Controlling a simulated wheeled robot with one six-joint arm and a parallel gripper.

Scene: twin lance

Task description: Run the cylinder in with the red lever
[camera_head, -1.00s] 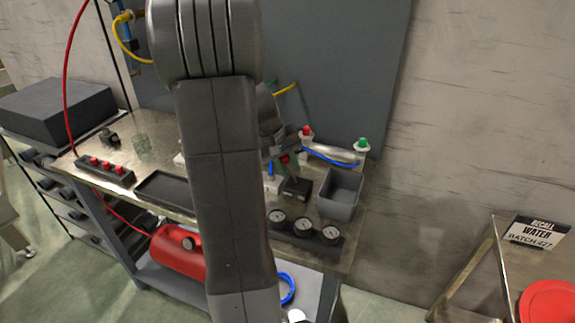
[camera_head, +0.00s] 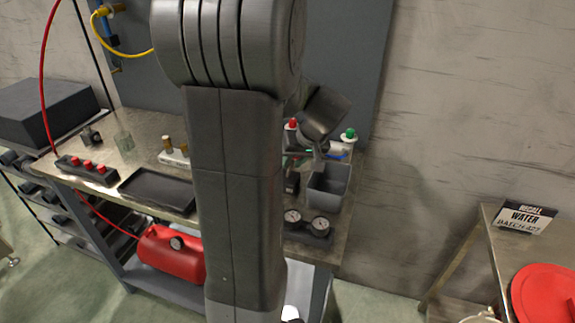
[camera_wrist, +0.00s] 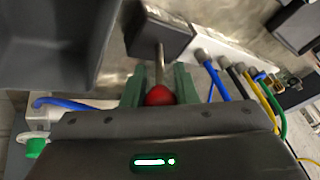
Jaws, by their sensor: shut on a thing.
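The red lever's ball knob (camera_wrist: 159,96) sits between the green fingers of my gripper (camera_wrist: 158,88) in the wrist view. My gripper is shut on it. The lever's metal rod (camera_wrist: 159,62) runs from the knob to a dark valve block (camera_wrist: 156,32). In the head view my gripper (camera_head: 302,158) is low over the right part of the bench, partly hidden by my arm. The pale cylinder (camera_head: 340,146) shows only in part behind my wrist, near the red-capped fitting (camera_head: 292,126) and green-capped fitting (camera_head: 348,134). Its rod cannot be made out.
A grey bin (camera_head: 328,187) stands close to my gripper; its wall (camera_wrist: 50,45) fills the upper left of the wrist view. Gauges (camera_head: 307,222) sit in front. Blue, black and yellow hoses (camera_wrist: 240,82) run right of the fingers. A dark tray (camera_head: 157,190) lies farther left.

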